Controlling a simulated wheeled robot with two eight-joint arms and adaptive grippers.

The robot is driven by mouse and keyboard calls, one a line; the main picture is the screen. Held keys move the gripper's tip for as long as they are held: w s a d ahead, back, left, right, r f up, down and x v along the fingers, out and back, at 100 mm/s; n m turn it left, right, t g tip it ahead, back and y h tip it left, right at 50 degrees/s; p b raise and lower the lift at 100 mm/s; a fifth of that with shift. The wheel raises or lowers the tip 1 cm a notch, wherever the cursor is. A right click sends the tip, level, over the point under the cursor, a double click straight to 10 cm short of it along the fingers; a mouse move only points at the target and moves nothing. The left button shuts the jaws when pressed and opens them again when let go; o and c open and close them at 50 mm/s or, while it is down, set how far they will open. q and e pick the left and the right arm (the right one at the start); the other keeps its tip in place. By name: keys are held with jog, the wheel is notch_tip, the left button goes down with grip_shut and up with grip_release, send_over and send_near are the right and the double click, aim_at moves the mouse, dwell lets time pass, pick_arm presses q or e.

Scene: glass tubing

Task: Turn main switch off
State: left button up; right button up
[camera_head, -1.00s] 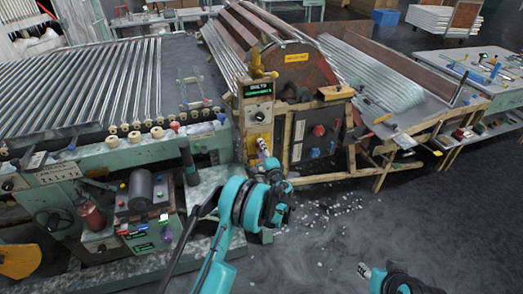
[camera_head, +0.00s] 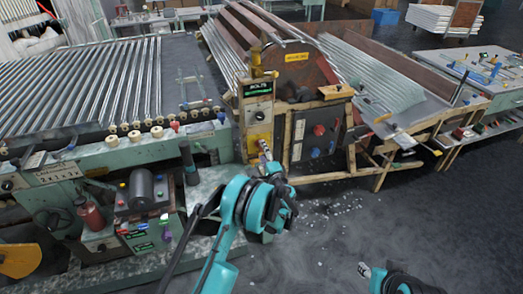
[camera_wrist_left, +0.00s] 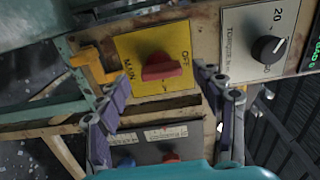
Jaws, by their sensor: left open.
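The main switch is a red knob (camera_wrist_left: 162,67) on a yellow plate marked MAIN and OFF, in the left wrist view. The knob lies roughly crosswise in that view. My left gripper (camera_wrist_left: 162,82) is open, with one finger on each side of the knob; I cannot tell whether either finger touches it. In the head view the yellow plate (camera_head: 259,130) is on the front panel of the middle machine, and my left gripper (camera_head: 265,151) is in front of its lower part. My right gripper (camera_head: 364,270) is low at the right, away from the panel; its fingers are too small to read.
A dial (camera_wrist_left: 269,49) marked 20 sits beside the switch plate. A lower panel with a blue knob (camera_wrist_left: 126,163) and a red knob (camera_wrist_left: 171,157) lies close by. A yellow bracket (camera_wrist_left: 90,67) juts out left of the plate. The floor (camera_head: 430,215) at right is open.

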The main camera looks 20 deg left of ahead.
pick_arm(q)
jog(key=v, duration=0.9)
jog(key=shift+s+d, duration=0.25)
jog(key=s+a+r+n+g+h, duration=0.3)
jog(key=s+a+r+n+g, duration=0.3)
jog(key=s+r, duration=0.6)
jog(key=s+d+f+n+g+h, duration=0.1)
jog(key=s+d+n+h, duration=0.1)
jog(key=s, duration=1)
jog(key=s+d+f+n+h, duration=0.1)
jog(key=s+d+n+h, duration=0.2)
jog(key=s, duration=1)
jog(key=shift+d+g+h, duration=0.2)
jog(key=shift+g+h, duration=0.2)
jog(key=shift+h, duration=0.6)
